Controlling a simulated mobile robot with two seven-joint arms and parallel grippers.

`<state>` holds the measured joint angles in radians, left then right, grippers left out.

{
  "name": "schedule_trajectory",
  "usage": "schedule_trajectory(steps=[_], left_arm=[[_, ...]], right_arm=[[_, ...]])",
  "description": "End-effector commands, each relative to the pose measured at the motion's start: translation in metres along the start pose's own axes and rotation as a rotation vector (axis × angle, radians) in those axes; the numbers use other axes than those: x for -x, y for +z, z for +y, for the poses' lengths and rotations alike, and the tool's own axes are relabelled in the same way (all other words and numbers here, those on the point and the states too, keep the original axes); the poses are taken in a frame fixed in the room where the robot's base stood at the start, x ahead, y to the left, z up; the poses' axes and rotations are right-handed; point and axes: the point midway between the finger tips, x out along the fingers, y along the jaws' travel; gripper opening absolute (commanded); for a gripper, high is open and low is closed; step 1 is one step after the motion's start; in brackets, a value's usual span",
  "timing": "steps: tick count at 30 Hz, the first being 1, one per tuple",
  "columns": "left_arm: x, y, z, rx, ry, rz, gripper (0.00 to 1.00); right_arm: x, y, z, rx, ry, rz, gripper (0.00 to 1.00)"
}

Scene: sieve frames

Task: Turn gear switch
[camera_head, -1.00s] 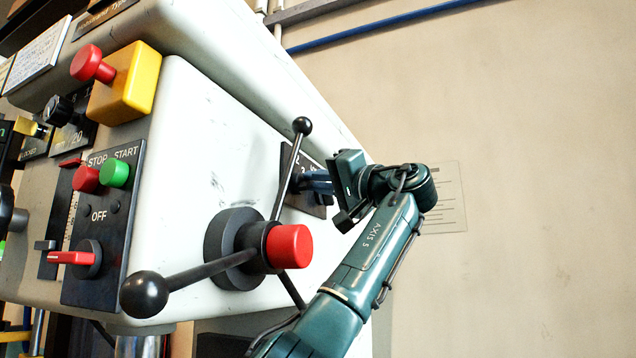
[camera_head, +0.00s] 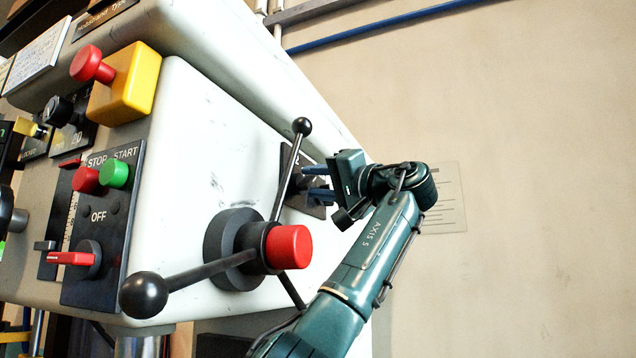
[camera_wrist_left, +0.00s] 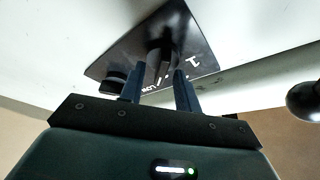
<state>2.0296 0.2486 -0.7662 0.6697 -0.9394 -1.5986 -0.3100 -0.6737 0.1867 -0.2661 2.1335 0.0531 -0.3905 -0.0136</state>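The gear switch is a dark knob (camera_wrist_left: 160,48) on a black plate (camera_wrist_left: 202,55) with white markings, on the side of the pale machine. In the head view the plate (camera_head: 288,160) is partly hidden behind my left gripper and a lever. My left gripper (camera_head: 312,182) is at the plate, with its two blue fingers spread apart. In the left wrist view the fingers (camera_wrist_left: 160,82) point at the plate, one on either side of the line to the knob. I cannot tell whether their tips reach around it. My right gripper is not in view.
A three-armed lever with a red hub (camera_head: 289,247) and black balls (camera_head: 144,294) stands close below and left of my left gripper. One lever arm (camera_head: 290,168) crosses in front of the plate. A second small black knob (camera_wrist_left: 112,80) sits on the plate's edge. The wall (camera_head: 540,170) side is clear.

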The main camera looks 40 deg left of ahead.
Motion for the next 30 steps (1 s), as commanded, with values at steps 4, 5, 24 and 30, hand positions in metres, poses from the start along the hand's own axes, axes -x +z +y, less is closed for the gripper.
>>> schedule_trajectory(steps=[4, 5, 24, 30], left_arm=[[0.0, 0.0, -0.001, 0.001, -0.001, 0.001, 0.33], [0.001, 0.0, -0.001, 0.001, -0.001, 0.001, 0.33], [0.114, 0.0, 0.0, 0.0, 0.0, 0.002, 0.33], [0.131, 0.0, 0.0, 0.0, 0.0, 0.001, 0.33]], right_arm=[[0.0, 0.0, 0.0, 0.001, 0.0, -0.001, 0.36], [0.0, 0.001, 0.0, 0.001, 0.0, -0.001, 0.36], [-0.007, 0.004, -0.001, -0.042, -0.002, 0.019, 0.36], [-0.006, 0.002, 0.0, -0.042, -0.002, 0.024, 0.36]])
